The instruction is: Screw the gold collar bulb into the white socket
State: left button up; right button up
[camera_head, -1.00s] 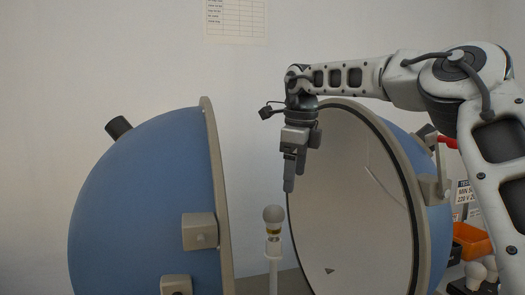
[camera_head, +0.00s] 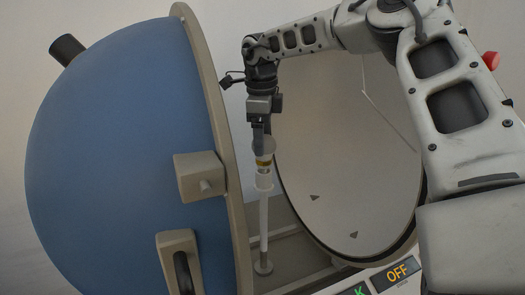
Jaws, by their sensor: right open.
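The bulb (camera_head: 264,147) has a white globe and a gold collar. It stands upright at the top of the white socket (camera_head: 264,182), which sits on a thin white post between the two sphere halves. How far its base sits in the socket cannot be seen. My right gripper (camera_head: 262,139) points down over the globe, its jaws open, with the fingers at or around the top of the globe. Whether they touch it is not clear. My left gripper is not in view.
The blue half sphere (camera_head: 115,150) with latch blocks stands close on the left. The open white-lined half (camera_head: 345,160) stands on the right behind my arm. A panel with an orange OFF display (camera_head: 398,273) is at the lower right.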

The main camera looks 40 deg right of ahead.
jog(key=f, duration=0.5)
jog(key=shift+w+d, duration=0.25)
